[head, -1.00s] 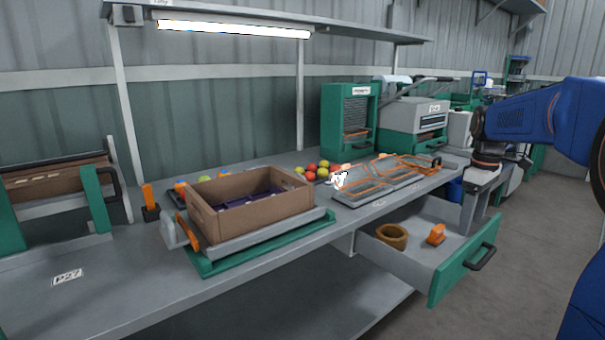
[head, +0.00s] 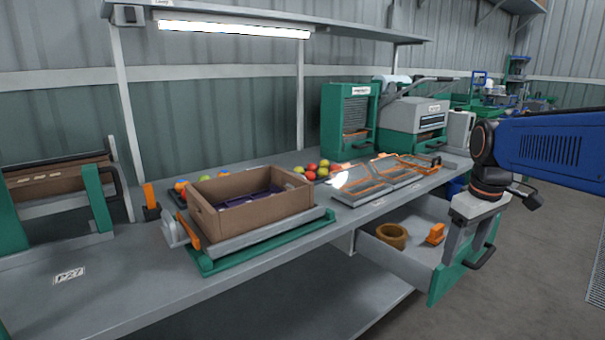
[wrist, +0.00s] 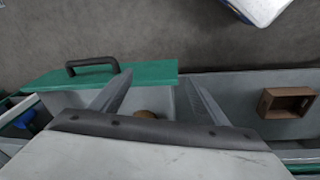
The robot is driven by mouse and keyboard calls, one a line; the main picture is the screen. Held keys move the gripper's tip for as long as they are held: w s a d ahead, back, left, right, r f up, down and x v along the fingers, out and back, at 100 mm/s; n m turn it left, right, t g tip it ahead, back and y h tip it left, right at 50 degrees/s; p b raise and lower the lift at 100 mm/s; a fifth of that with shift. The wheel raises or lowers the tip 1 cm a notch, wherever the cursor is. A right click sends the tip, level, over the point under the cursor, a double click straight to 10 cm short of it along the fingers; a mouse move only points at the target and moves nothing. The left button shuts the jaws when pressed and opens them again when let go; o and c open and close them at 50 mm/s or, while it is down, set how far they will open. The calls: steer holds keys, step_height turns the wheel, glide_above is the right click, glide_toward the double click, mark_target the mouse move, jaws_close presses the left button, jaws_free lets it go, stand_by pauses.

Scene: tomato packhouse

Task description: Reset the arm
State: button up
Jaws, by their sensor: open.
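My gripper (head: 462,258) hangs downward at the right of the head view, in front of the open drawer's green front (head: 440,285) in the picture. It is open. In the wrist view the two grey fingers (wrist: 160,92) are spread apart, with nothing seen between their tips. The drawer's green front (wrist: 150,74) and black handle (wrist: 92,64) show beyond the fingers. A brown ring-shaped object (head: 391,236) and an orange piece (head: 435,234) lie in the drawer. The ring is mostly hidden behind my gripper in the wrist view.
A brown crate (head: 250,220) stands on a scale-like platform on the grey bench (head: 140,290). Tomatoes (head: 318,168), orange-edged trays (head: 360,190) and green-grey machines (head: 348,120) stand farther back. The floor (head: 540,270) right of the drawer is clear.

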steer(key=s+a+f+m+t, duration=0.1)
steer(key=s+a+f+m, duration=0.1)
steer(key=s+f, duration=0.3)
steer(key=s+a+f+m+t, duration=0.2)
steer(key=s+a+f, duration=0.2)
steer(key=s, duration=0.9)
steer(key=shift+a+f+m, duration=0.3)
steer(key=shift+a+f, duration=0.1)
steer(key=shift+a, duration=0.3)
